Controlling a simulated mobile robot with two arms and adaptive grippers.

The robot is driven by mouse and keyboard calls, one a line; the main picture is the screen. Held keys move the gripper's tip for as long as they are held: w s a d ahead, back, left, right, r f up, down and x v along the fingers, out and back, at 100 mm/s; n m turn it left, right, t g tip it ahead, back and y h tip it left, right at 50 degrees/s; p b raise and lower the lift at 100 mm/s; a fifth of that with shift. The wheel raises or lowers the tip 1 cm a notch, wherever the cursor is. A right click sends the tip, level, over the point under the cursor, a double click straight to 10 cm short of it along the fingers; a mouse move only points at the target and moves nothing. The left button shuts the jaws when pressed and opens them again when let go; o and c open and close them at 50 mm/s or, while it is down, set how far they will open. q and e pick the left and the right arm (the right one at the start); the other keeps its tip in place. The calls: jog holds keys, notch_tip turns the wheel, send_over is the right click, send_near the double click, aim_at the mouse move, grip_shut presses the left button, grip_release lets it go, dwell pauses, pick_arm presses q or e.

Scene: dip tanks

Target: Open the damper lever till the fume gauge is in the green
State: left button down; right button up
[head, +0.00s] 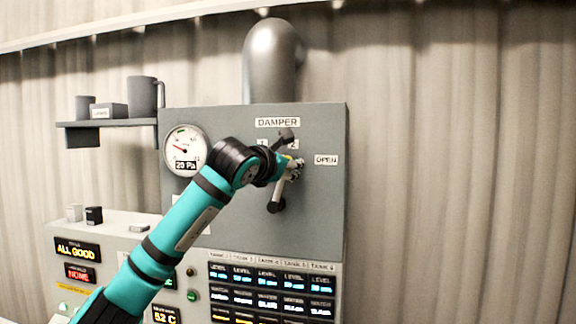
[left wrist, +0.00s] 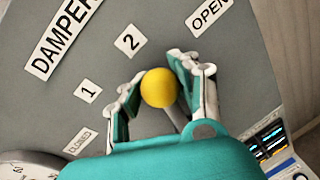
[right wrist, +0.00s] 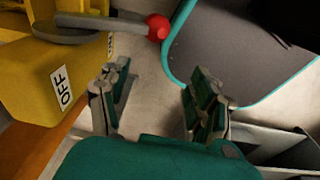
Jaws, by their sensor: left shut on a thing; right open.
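The damper panel (head: 240,120) is grey, with a DAMPER label and an OPEN label at its right. The damper lever has a yellow knob (left wrist: 159,87). In the left wrist view my left gripper (left wrist: 160,92) is shut on this knob, and part of the shaft shows below it. The knob stands below the 2 label, between the 1 and OPEN labels. My right gripper (right wrist: 160,105) is open and empty.
A shelf (head: 105,123) with a mug is at left. In the right wrist view, a yellow box (right wrist: 40,85) marked OFF and a red-knobbed handle (right wrist: 157,27) lie ahead.

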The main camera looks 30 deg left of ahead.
pick_arm(q)
jog(key=c, duration=1.4)
grip_release()
jog(key=shift+f, duration=0.1)
jog(key=o, duration=0.5)
jog(key=shift+s+r, duration=0.3)
jog(key=shift+s, duration=0.2)
jog(key=shift+w+f, duration=0.1)
jog(key=shift+w, duration=0.05)
jog(key=s, duration=0.8)
jog(key=s+d+r, duration=0.1)
jog(key=s, duration=0.3)
jog(key=shift+r, duration=0.1)
